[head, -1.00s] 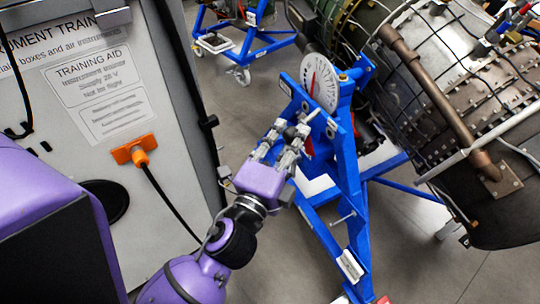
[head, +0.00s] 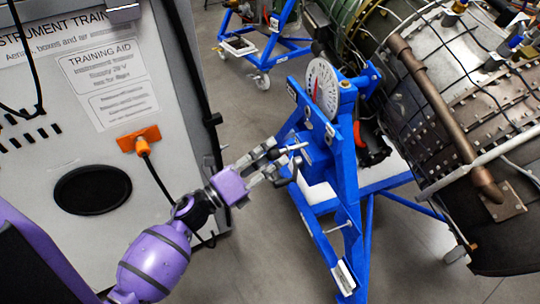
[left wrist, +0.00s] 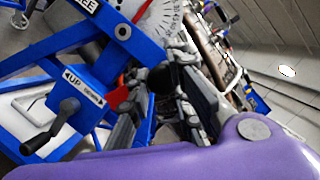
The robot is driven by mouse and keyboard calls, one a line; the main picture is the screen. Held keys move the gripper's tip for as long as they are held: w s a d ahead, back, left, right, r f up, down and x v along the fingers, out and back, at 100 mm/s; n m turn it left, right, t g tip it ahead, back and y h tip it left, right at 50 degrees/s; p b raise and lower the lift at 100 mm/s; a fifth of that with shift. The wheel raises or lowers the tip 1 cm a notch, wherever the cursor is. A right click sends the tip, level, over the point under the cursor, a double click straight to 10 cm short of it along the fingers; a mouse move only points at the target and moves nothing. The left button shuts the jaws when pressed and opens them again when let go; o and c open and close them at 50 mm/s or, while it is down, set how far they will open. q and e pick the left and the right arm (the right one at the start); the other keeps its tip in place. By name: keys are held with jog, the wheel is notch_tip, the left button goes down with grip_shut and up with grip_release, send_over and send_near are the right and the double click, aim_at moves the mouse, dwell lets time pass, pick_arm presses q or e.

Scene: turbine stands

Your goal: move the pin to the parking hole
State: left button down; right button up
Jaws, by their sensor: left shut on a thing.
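My left gripper (head: 276,160) is shut on the pin, left of and in front of the blue stand. The pin has a dark ball knob (head: 274,154) and a thin grey shank (head: 293,148) pointing right toward the stand. In the left wrist view the dark knob (left wrist: 164,78) shows between the fingers; the shank is mostly hidden there. The blue stand (head: 347,185) carries a white dial (head: 322,88). A dark round hole (left wrist: 123,32) shows on its blue beam in the left wrist view; I cannot tell whether it is the parking hole. My right gripper is not in view.
A black crank handle (left wrist: 42,138) sticks out near the UP label on the stand. The turbine (head: 480,130) fills the right side. A grey training cabinet (head: 110,90) with an orange plug (head: 138,139) stands left. Grey floor (head: 270,250) is open below the arm.

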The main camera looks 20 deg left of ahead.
aim_at(291, 150)
pick_arm(q)
jog(key=shift+w+d, duration=0.9)
jog(key=shift+d, duration=0.15)
jog(key=shift+w+d, duration=0.6)
jog(key=shift+d, duration=0.1)
jog(key=shift+w, duration=0.1)
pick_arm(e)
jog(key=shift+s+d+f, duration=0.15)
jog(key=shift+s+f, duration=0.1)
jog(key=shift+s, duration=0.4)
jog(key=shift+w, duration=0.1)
pick_arm(q)
jog(key=shift+d+r, duration=0.1)
jog(key=shift+d, duration=0.05)
jog(key=shift+w+d, duration=0.15)
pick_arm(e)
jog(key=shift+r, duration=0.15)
pick_arm(q)
jog(key=shift+w+d, duration=0.1)
